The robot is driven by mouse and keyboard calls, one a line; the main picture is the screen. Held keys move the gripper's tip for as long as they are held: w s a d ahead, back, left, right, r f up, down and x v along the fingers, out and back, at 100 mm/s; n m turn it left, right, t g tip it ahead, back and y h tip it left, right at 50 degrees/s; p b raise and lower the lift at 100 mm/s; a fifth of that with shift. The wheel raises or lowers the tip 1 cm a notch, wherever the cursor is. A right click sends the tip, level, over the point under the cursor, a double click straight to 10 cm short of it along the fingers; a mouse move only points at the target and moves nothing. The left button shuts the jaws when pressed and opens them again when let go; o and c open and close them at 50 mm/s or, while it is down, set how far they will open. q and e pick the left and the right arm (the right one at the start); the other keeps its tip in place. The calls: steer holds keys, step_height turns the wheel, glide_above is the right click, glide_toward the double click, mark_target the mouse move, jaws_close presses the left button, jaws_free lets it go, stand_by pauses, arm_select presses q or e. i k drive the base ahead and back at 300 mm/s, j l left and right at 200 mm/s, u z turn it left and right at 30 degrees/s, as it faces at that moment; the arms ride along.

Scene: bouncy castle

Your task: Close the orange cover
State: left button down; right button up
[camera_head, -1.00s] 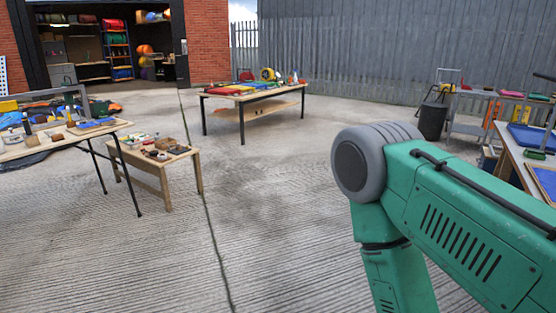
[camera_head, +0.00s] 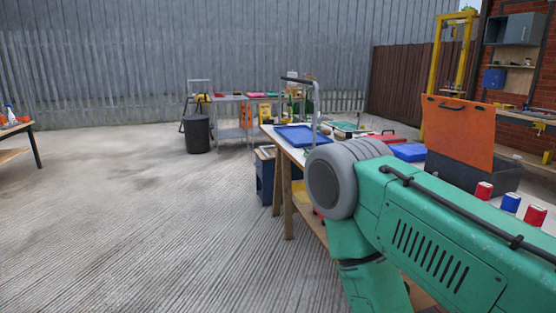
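The orange cover (camera_head: 457,133) stands raised and upright at the right of the head view. It rises from the back of a dark grey box (camera_head: 465,172), whose lower part is partly hidden by my arm. A dark latch or handle shows near the cover's top edge. The box sits on a wooden workbench (camera_head: 289,150) that runs along the right. My green arm with a grey joint crosses the lower right in front of the bench. Neither of my grippers is in view.
Red and blue cans (camera_head: 510,202) stand in front of the box. A blue tray (camera_head: 299,136) and a blue case (camera_head: 408,152) lie on the bench. A black bin (camera_head: 198,134) stands further back. The concrete floor at left is clear.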

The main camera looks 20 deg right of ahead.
mark_target(461, 130)
steer(key=i+l+z, duration=0.1)
steer(key=i+z, duration=0.15)
steer(key=i, duration=0.4)
steer(key=i+z, duration=0.3)
steer(key=i, duration=0.3)
steer(key=i+j+z, duration=0.25)
steer(key=i, duration=0.35)
